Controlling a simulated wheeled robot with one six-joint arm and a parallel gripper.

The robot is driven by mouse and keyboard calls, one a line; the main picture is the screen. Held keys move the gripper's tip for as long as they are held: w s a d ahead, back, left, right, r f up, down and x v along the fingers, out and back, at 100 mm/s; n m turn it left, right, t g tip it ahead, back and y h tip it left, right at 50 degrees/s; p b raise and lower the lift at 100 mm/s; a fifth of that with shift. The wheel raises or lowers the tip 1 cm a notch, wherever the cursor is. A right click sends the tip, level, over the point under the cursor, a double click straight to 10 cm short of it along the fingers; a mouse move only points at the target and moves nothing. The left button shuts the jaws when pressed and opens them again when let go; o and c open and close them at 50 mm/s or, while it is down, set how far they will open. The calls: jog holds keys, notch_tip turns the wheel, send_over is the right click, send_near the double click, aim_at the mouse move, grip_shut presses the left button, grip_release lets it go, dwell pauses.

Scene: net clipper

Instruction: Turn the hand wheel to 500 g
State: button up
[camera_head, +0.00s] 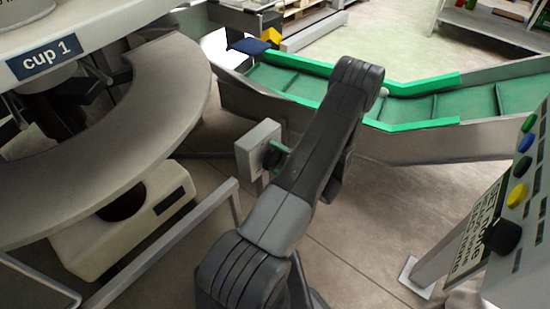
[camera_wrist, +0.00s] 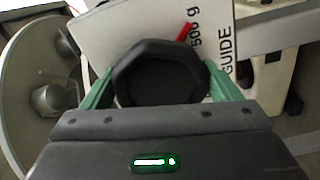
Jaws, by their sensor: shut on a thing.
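The black hand wheel (camera_wrist: 160,75) sits on the front of a pale plate (camera_wrist: 130,28) printed "500 g" and "GUIDE". A red pointer (camera_wrist: 185,32) sticks out past the wheel's upper right edge, close beside the "500 g" print. My gripper (camera_wrist: 160,86) is shut on the wheel, with one green finger on each side. In the head view the wheel (camera_head: 270,154) is a small dark shape on a grey box (camera_head: 256,146), and a green finger of my gripper (camera_head: 281,158) shows beside it. My arm partly hides this spot.
A curved grey chute (camera_head: 180,90) and a "cup 1" label (camera_head: 44,57) are at the left. A green conveyor (camera_head: 415,108) runs behind my arm. A button panel (camera_head: 520,190) stands at the right. A metal rail (camera_head: 170,240) crosses the lower left.

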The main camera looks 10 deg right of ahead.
jog(key=o, duration=0.9)
jog(key=shift+c, duration=0.2)
jog(key=v, duration=1.4)
jog(key=shift+w+a, duration=0.1)
jog(key=x, duration=1.3)
jog(key=shift+w+a, duration=0.2)
jog(key=shift+w, duration=0.1)
